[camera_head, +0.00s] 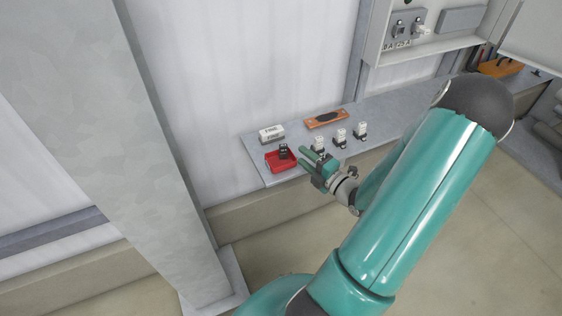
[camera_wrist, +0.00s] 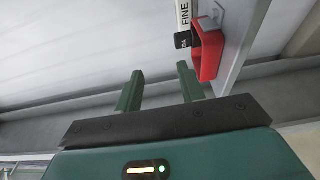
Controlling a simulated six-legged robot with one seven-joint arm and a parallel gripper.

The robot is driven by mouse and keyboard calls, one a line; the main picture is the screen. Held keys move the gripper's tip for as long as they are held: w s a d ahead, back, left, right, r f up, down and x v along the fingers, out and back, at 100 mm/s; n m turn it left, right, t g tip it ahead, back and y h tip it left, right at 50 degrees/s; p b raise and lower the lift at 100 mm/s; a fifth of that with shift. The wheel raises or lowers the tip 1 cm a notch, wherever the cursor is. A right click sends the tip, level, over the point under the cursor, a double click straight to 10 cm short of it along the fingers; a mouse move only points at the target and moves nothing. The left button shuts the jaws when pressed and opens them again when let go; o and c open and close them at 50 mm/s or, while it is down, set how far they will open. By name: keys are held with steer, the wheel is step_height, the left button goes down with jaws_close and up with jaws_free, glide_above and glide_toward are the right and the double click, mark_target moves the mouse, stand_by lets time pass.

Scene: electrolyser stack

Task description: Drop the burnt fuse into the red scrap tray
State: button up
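The red scrap tray (camera_head: 280,165) sits at the left end of a grey shelf. A dark fuse (camera_head: 283,151), which looks like the burnt one, stands in the tray toward its back. In the wrist view, the red tray (camera_wrist: 210,55) is at upper right, with the dark fuse (camera_wrist: 182,40) showing at its edge. My gripper (camera_head: 303,155) is just right of the tray, its fingers pointing toward it. In the wrist view my gripper (camera_wrist: 161,70) has its two green fingers apart and nothing between them.
Several white-topped fuses, one of them here (camera_head: 340,138), stand in a row right of the tray. A white labelled box (camera_head: 271,134) and an orange-brown item (camera_head: 325,119) lie behind. A grey pillar (camera_head: 140,130) rises on the left. An open cabinet (camera_head: 425,25) hangs at upper right.

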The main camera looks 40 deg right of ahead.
steer(key=s, duration=0.8)
steer(key=w+a+r+n+g+y, duration=0.2)
steer(key=a+r+n+g+y, duration=0.15)
steer(key=a+n, duration=0.5)
steer(key=w+a+r+n+g+y, duration=0.1)
steer(key=a+r+n+g+y, duration=0.1)
steer(key=a+n+g, duration=0.6)
steer(key=w+a+r+n+g+y, duration=0.25)
steer(key=a+n, duration=0.35)
steer(key=n, duration=0.5)
steer(key=s+a+r+n+h, duration=0.1)
steer(key=r+n, duration=0.3)
steer(key=n, duration=0.4)
steer(key=s+a+r+n+t+h, duration=0.1)
steer(key=a+r+n+h, duration=0.3)
steer(key=n, duration=0.5)
steer(key=s+a+r+n+h, duration=0.2)
steer(key=r+n, duration=0.4)
steer(key=n, duration=0.3)
steer(key=shift+s+a+t+h, duration=0.3)
steer(key=shift+a+h, duration=0.4)
steer(key=shift+a, duration=0.05)
